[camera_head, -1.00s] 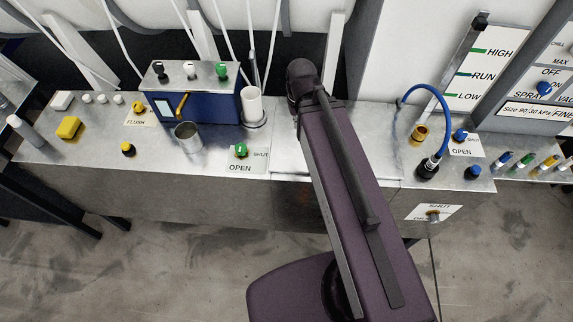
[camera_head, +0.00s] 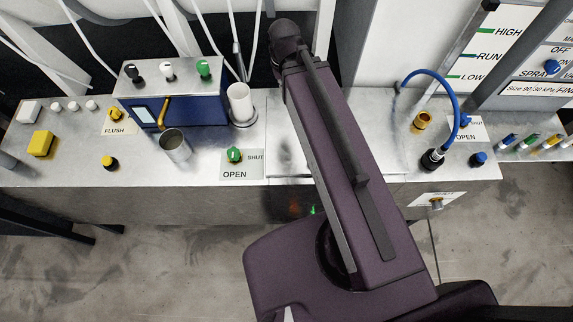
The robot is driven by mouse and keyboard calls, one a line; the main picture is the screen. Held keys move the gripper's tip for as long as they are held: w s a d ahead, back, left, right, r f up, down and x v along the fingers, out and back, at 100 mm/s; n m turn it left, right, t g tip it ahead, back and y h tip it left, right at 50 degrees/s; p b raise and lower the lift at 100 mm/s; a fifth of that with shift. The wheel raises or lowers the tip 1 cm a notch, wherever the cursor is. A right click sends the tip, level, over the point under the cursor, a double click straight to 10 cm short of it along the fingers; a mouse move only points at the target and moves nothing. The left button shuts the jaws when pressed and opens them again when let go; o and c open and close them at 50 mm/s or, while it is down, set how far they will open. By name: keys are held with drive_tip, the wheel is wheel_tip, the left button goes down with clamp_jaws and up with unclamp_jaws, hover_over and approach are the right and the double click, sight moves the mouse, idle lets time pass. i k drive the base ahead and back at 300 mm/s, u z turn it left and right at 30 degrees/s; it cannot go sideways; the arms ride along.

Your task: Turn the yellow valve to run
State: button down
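The yellow valve (camera_head: 117,115) is a small yellow knob on a white plate at the left of the metal bench. The word FLUSH (camera_head: 115,130) reads on the front part of the plate. The blue box beside it hides part of the plate's right side, and no RUN mark on it can be read. The knob is too small to tell its exact pointing. My purple arm stands across the middle of the view, well to the right of the valve. My gripper is not in view.
A blue box (camera_head: 192,110) with a yellow lever (camera_head: 163,113) stands right of the valve. Near it are a metal cup (camera_head: 175,146), a white cylinder (camera_head: 240,102), a green valve (camera_head: 234,155), a yellow block (camera_head: 41,143) and a black-based yellow button (camera_head: 109,163). A blue hose (camera_head: 447,90) arches at right.

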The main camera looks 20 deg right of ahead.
sight(113, 112)
drive_tip(key=u, duration=1.1)
drive_tip(key=k, duration=0.7)
drive_tip(key=u, duration=0.55)
drive_tip(key=i, duration=0.85)
drive_tip(key=u, duration=0.15)
